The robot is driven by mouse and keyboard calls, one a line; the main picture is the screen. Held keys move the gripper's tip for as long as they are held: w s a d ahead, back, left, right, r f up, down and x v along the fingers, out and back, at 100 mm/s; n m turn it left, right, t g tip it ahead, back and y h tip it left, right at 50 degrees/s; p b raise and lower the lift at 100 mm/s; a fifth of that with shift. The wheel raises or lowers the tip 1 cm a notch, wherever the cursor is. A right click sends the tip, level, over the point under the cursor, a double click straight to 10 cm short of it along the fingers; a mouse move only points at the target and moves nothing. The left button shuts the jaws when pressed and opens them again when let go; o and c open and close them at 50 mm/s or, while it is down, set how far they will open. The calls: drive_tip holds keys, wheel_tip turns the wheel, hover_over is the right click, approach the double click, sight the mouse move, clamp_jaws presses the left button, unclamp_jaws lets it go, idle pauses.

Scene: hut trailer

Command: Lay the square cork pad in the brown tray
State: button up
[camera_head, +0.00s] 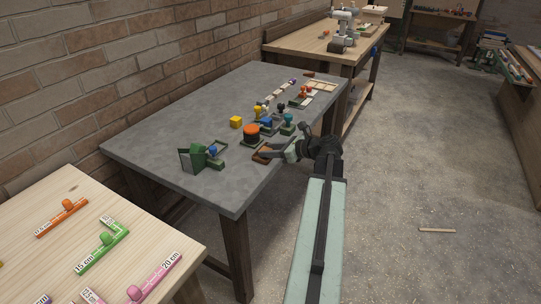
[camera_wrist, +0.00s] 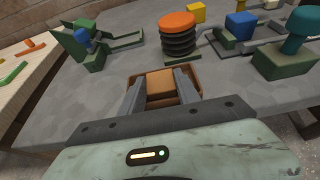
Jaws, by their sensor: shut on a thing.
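The square cork pad (camera_wrist: 161,87) is a tan block between the two fingers of my gripper (camera_wrist: 160,92) in the wrist view. My gripper is shut on it. The brown tray (camera_wrist: 194,77) lies under and around the pad on the grey table, with its rim showing on both sides. In the head view the brown tray (camera_head: 262,153) is at the table's near right edge, and my gripper (camera_head: 273,153) reaches over it from the right. The pad cannot be made out in the head view. I cannot tell whether the pad touches the tray floor.
An orange-topped black bellows (camera_wrist: 178,37) stands just behind the tray. A green stand with a blue knob (camera_wrist: 85,42) is to the left, a yellow cube (camera_wrist: 196,13) behind. Several coloured fixtures (camera_head: 287,127) crowd the right. The grey table (camera_head: 185,125) is clear at left.

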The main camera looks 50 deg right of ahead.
drive_tip(key=o, duration=0.9)
drive_tip(key=shift+f, duration=0.1)
drive_tip(key=shift+c, duration=0.2)
drive_tip(key=o, duration=0.4)
drive_tip(key=shift+o, duration=0.2)
drive_tip(key=shift+r, duration=0.2)
drive_tip(key=p+v, duration=0.4)
drive_tip(key=v, duration=0.8)
drive_tip(key=shift+p, duration=0.35)
